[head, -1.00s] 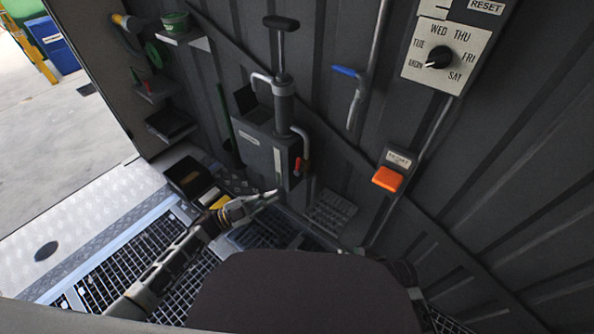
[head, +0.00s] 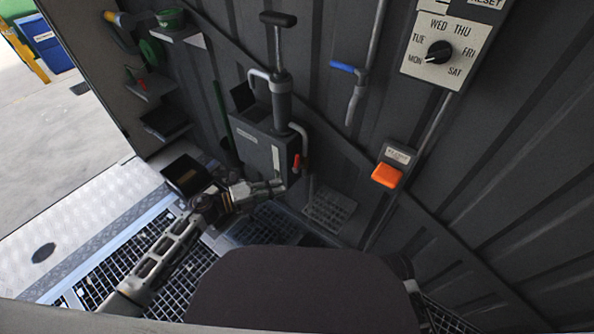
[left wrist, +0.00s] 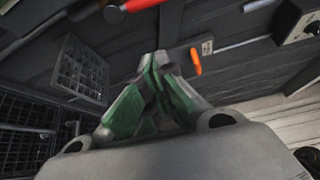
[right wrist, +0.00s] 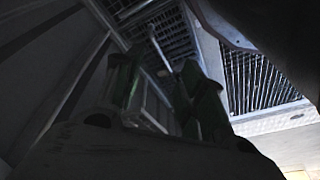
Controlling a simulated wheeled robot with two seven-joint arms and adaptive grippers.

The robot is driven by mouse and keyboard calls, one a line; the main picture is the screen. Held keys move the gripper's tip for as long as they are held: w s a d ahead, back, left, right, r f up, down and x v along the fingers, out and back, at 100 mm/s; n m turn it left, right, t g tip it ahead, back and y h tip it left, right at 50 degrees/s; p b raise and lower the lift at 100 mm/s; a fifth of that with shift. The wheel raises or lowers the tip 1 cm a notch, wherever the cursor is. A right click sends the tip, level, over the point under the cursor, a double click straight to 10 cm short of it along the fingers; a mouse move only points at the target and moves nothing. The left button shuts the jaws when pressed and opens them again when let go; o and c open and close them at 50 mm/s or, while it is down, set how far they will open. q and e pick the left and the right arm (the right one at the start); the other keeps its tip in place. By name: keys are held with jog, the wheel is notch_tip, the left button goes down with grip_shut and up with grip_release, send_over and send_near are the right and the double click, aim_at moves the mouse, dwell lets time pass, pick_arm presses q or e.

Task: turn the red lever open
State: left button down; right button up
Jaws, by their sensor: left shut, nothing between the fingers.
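The small red lever (head: 297,162) sits at the right side of the grey pump box (head: 262,150), beside a curved pipe. In the left wrist view a red handle (left wrist: 141,4), which looks like the lever, is cut off by the top edge. My left gripper (head: 284,186) is just below and left of the lever, apart from it as far as I can tell. Its green-padded fingers (left wrist: 161,54) are shut and empty. My right gripper (right wrist: 162,60) shows in the dim right wrist view with its fingers apart, over a floor area away from the lever.
An orange switch (head: 387,175) and a blue-handled lever (head: 347,69) are on the wall to the right. A day dial (head: 440,51) is higher up. A black bin (head: 187,174) stands left of the box. A wire rack (head: 330,211) is below.

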aim_at(295, 169)
pick_arm(q)
jog(key=shift+d, duration=0.1)
dwell(0.4)
jog(key=w+d+b, duration=0.3)
jog(key=w+d, duration=0.3)
jog(key=w, duration=0.1)
pick_arm(e)
jog(key=shift+t, duration=0.4)
jog(key=shift+w+a+r, duration=0.1)
jog(key=shift+a+r, duration=0.1)
jog(key=shift+r, duration=0.85)
jog(key=shift+a+r, duration=0.15)
jog(key=shift+r, duration=0.9)
pick_arm(q)
jog(key=shift+w+f, duration=0.1)
jog(key=shift+w+a+n+h, duration=0.3)
jog(key=shift+a+n, duration=0.1)
jog(key=shift+w+a+r+n, duration=0.2)
jog(key=shift+r+n, duration=0.05)
jog(key=shift+n, duration=0.05)
pick_arm(e)
jog(key=shift+r, duration=0.3)
jog(key=shift+f, duration=0.1)
